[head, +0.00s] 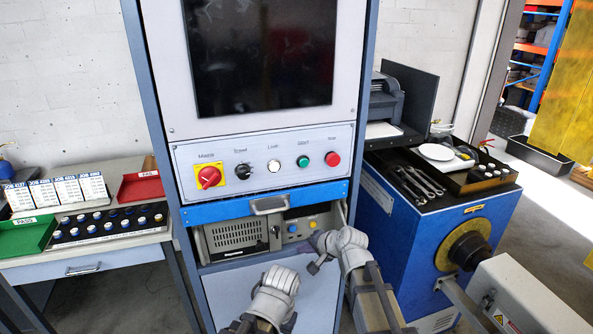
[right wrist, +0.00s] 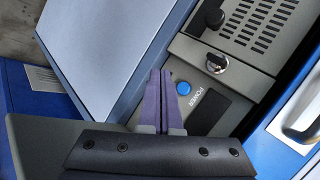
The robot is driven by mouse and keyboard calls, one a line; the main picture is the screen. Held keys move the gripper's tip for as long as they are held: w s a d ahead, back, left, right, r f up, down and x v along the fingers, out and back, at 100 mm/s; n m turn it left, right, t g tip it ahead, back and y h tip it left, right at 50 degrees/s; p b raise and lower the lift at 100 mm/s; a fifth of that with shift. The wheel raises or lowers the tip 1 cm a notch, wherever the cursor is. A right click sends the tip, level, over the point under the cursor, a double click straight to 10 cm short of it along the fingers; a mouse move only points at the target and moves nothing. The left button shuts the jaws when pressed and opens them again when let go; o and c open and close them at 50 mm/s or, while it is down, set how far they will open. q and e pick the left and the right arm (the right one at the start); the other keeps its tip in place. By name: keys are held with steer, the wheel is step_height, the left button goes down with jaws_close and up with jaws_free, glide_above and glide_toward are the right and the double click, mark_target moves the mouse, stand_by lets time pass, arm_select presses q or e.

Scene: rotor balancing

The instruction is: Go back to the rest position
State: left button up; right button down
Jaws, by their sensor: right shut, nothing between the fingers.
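My right gripper (head: 316,250) is in front of the open bay under the blue drawer front of the test cabinet. In the right wrist view its two purple fingers (right wrist: 161,75) are closed together with nothing between them.
The cabinet's blue drawer front (head: 240,211) with a handle is just above the bay. A blue machine (head: 415,230) with a tool tray (head: 500,181) stands close on the right. A bench with a green tray (head: 24,236) and a red tray (head: 141,187) is on the left.

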steer(key=s+d+f+n+g+h+p, duration=0.1)
steer(key=s+n, duration=0.4)
steer(key=s, duration=0.7)
steer(key=s+d+f+n+g+h+p, duration=0.2)
steer(key=s+d+n+g+h, duration=0.2)
steer(key=s, duration=0.8)
steer(key=n+g+h, duration=0.2)
steer(key=shift+s+f+g+h, duration=0.3)
steer(key=shift+s+f, duration=0.05)
steer(key=shift+f, duration=0.05)
steer(key=shift+w, duration=0.1)
